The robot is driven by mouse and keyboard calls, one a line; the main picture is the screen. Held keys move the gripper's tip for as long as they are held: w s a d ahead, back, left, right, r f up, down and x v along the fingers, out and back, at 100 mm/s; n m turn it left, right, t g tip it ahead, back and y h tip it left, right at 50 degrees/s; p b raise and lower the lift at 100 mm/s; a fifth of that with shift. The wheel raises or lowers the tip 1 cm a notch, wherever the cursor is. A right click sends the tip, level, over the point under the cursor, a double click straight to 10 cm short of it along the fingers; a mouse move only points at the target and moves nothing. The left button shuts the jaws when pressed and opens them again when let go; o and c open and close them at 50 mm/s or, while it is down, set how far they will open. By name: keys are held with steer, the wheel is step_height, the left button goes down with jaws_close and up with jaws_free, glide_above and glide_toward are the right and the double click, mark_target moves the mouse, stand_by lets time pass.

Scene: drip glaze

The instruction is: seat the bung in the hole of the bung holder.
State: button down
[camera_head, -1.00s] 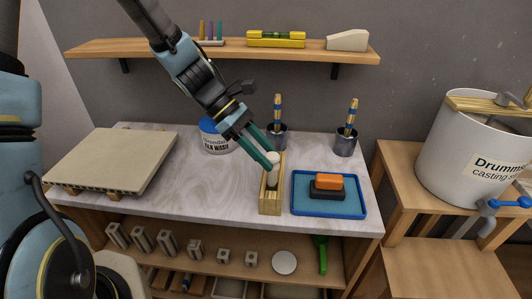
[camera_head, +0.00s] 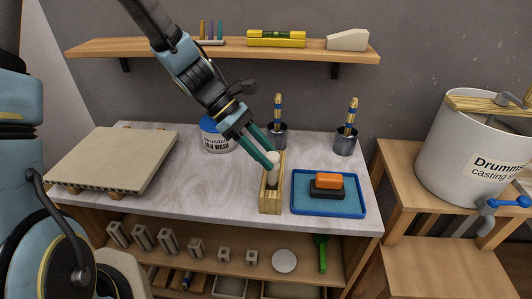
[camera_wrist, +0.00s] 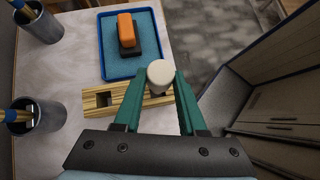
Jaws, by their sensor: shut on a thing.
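The bung (camera_head: 272,173) is a pale, off-white cylinder, held upright between my teal fingers. It also shows in the wrist view (camera_wrist: 161,73), round top toward the camera. My gripper (camera_head: 271,157) is shut on it. The bung holder (camera_head: 270,203) is a long wooden block on the bench top, below and around the bung in the picture. In the wrist view the holder (camera_wrist: 91,99) has a dark square opening toward its left end, and the bung is over its right part. The bung's lower end is hidden, so I cannot tell whether it is in a hole.
A blue tray (camera_head: 300,207) with an orange-and-black block (camera_head: 328,182) lies right of the holder. Two metal cups with brushes (camera_head: 277,136) (camera_head: 345,143) and a blue-lidded tub (camera_head: 215,138) stand behind. A pale slab (camera_head: 105,157) is at left. Bare marble lies between slab and holder.

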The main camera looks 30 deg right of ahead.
mark_target(266, 184)
steer(key=shift+f+b, duration=1.65)
steer(key=shift+f, duration=1.7)
stand_by(1.8)
steer(key=shift+c, duration=2)
jaws_free()
steer(key=shift+r, duration=0.15)
steer(key=shift+p+v, duration=2.45)
steer(key=shift+v, duration=0.45)
steer(key=shift+w, duration=0.15)
